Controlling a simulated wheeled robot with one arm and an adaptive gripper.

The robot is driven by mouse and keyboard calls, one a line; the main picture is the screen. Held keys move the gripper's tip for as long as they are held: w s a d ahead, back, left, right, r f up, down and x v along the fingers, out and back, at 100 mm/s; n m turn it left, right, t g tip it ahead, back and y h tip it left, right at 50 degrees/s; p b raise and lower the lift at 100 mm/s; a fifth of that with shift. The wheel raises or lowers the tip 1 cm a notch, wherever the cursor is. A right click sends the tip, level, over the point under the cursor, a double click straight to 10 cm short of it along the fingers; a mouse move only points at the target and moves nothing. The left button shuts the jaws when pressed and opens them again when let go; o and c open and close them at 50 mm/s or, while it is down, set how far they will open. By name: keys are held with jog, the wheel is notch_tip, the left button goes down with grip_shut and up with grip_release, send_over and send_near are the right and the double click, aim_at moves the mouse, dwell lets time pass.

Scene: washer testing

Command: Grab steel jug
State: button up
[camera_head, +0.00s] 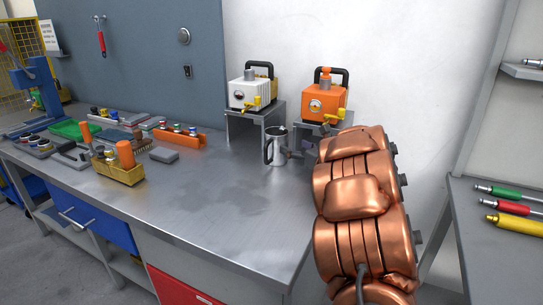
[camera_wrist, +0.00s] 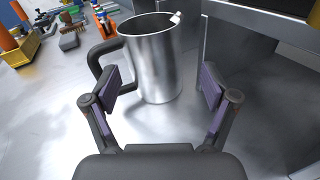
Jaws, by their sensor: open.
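The steel jug (camera_head: 280,150) stands upright on the metal workbench (camera_head: 215,205), in front of the small stands at the back. Its dark handle is on the left side. In the wrist view the jug (camera_wrist: 155,60) is straight ahead, with its open top showing and its handle toward the left finger. My gripper (camera_wrist: 160,85) is open, one finger to each side of the jug's lower body, the left finger close to the handle. I cannot tell whether either finger touches it. In the head view my copper-coloured arm hides most of my gripper.
A white machine (camera_head: 250,93) and an orange machine (camera_head: 328,100) sit on metal stands behind the jug. A yellow tool holder (camera_head: 120,170) and an orange rack (camera_head: 180,138) are to the left. The bench's front middle is clear. A side shelf (camera_head: 490,225) holds coloured-handled tools.

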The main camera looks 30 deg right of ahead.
aim_at(278, 144)
jog(key=shift+s+f+n+y, duration=0.1)
jog(key=shift+f+n+y, duration=0.2)
jog(key=shift+f+n, duration=0.25)
jog(key=shift+w+a+n+y, duration=0.3)
jog(key=shift+a+n+y, duration=0.05)
jog(key=shift+y, duration=0.05)
jog(key=shift+w+a, duration=0.15)
jog(key=shift+w, duration=0.55)
jog(key=shift+w+a, duration=0.1)
jog(key=shift+w, duration=0.6)
jog(key=shift+w+a+f+p, duration=0.1)
jog(key=shift+w+p, duration=0.1)
jog(key=shift+w, duration=0.55)
jog(key=shift+w+f+p, duration=0.1)
jog(key=shift+w+p, duration=0.05)
jog(key=shift+w, duration=0.6)
jog(key=shift+w+a+f+p, duration=0.1)
jog(key=shift+w+p, duration=0.1)
jog(key=shift+w, duration=0.55)
jog(key=shift+c, duration=0.3)
jog(key=c, duration=0.8)
jog(key=shift+r, duration=0.1)
